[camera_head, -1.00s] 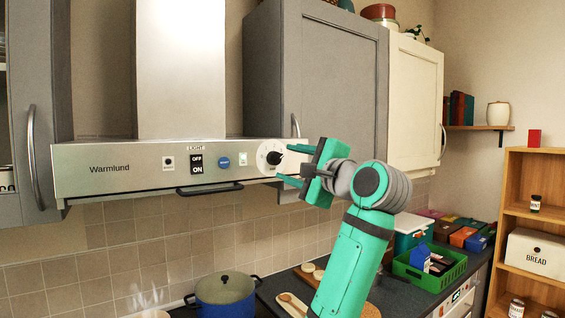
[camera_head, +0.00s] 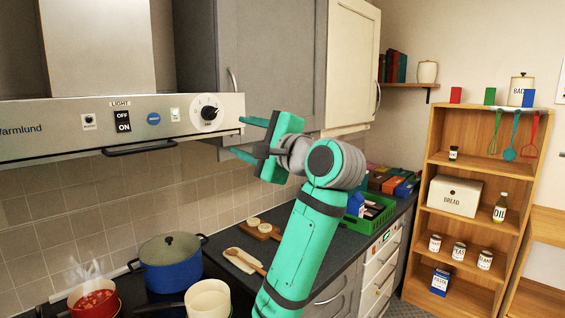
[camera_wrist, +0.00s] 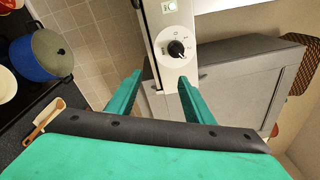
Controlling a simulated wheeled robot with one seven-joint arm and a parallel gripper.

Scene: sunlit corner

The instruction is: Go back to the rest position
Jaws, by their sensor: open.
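My gripper (camera_head: 243,138) is open and empty, held in the air just right of the range hood's right end. Its two green fingers point left in the head view. The range hood (camera_head: 60,140) carries a row of switches and a black round knob (camera_head: 209,113) on a white dial. In the wrist view the knob (camera_wrist: 176,49) shows beyond and between the two fingertips (camera_wrist: 158,82), with a clear gap and no contact visible.
A blue lidded pot (camera_head: 170,265), a steaming red pot (camera_head: 95,300) and a cream pan (camera_head: 208,298) stand below on the hob. A wooden shelf (camera_head: 437,130) stands at the right. Grey wall cabinets (camera_head: 265,60) hang close behind my gripper.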

